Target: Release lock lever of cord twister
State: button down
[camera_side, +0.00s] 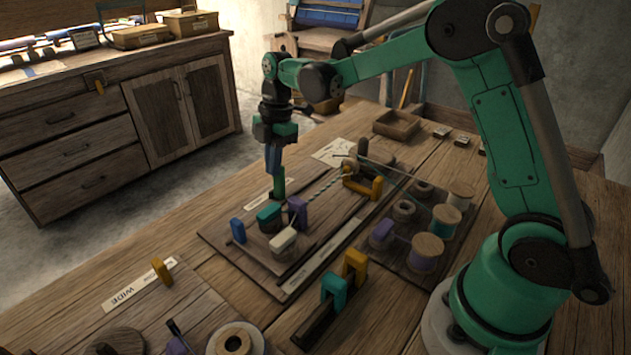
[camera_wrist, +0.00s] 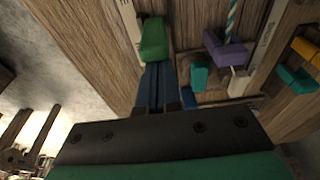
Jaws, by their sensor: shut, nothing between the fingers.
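The cord twister sits on a dark wooden board (camera_side: 222,240) in the middle of the bench. At its near end are a teal block (camera_side: 268,215), a purple block (camera_side: 298,210), a white block (camera_side: 284,240) and a small blue upright piece (camera_side: 238,231). I cannot tell for certain which is the lock lever. A twisted cord (camera_side: 326,187) runs from the purple block to the back. My gripper (camera_side: 279,188) is shut and points down, just behind the teal block in the side view.
A spool board with several spools (camera_side: 425,250) lies to the right. A yellow bracket (camera_side: 370,187) stands at the far end of the cord. A rail with teal and yellow clips (camera_side: 335,292) is in front. A small wooden tray (camera_side: 397,116) is at the back.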

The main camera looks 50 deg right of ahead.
jog(key=shift+d, duration=0.7)
jog(key=shift+r, duration=0.2)
jog(key=shift+r, duration=0.65)
jog(key=a+r, duration=0.1)
jog(key=a, duration=0.3)
jog(key=d+r, duration=0.6)
jog(key=r, duration=0.2)
jog(key=shift+r, duration=0.15)
